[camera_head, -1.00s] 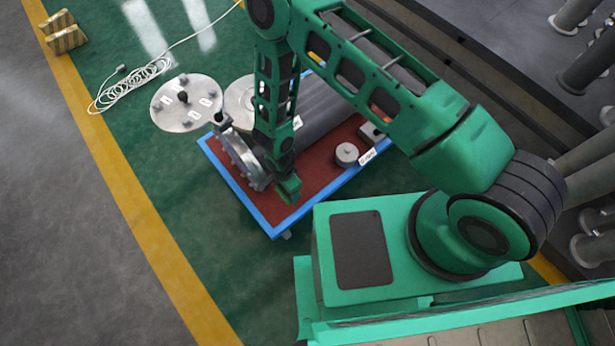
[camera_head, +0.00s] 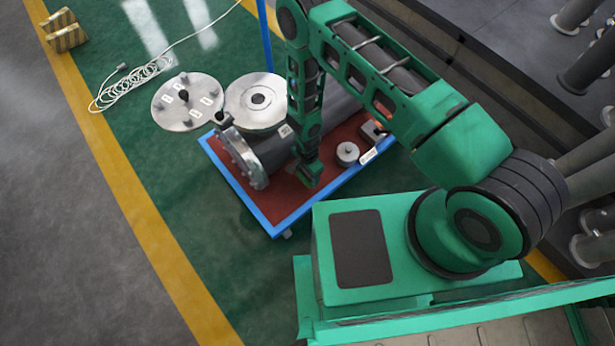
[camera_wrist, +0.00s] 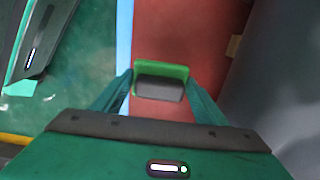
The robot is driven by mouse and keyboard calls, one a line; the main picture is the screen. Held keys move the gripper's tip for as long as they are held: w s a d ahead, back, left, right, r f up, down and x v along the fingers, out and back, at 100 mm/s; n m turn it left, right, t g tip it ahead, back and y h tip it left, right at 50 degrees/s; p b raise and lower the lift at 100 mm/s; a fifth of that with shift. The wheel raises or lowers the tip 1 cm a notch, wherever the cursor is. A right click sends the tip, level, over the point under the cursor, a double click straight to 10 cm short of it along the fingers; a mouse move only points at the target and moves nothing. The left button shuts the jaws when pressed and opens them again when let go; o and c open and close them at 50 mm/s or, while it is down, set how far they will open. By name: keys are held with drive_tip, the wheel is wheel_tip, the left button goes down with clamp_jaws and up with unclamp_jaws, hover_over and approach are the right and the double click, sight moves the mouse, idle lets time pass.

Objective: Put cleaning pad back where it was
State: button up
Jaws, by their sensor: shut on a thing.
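The cleaning pad (camera_wrist: 160,83) is a small block with a green rim and a dark grey face, seen in the wrist view. My gripper (camera_wrist: 160,88) is shut on it, one finger at each side. In the head view my gripper (camera_head: 308,174) hangs over the red tray with the blue rim (camera_head: 245,203), in front of the grey flanged shell (camera_head: 268,155). The wrist view shows the red tray surface (camera_wrist: 180,25) beyond the pad. I cannot tell how high the pad is above the tray.
A small round grey part (camera_head: 347,153) and a white label (camera_head: 368,156) are at the tray's right end. Two metal discs, a bolted one (camera_head: 187,100) and a ring-shaped one (camera_head: 256,101), lie behind the tray. A white cable coil (camera_head: 130,83) lies on the green floor.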

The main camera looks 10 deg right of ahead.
sight(308, 178)
drive_tip(key=shift+w+d+f, duration=0.2)
drive_tip(key=shift+d+f, duration=0.05)
drive_tip(key=shift+f, duration=1.75)
drive_tip(key=shift+f, duration=0.45)
drive_tip(key=o, duration=1.4)
wheel_tip(308, 178, up, 11)
drive_tip(key=shift+d+r, duration=0.15)
drive_tip(key=shift+s, duration=0.1)
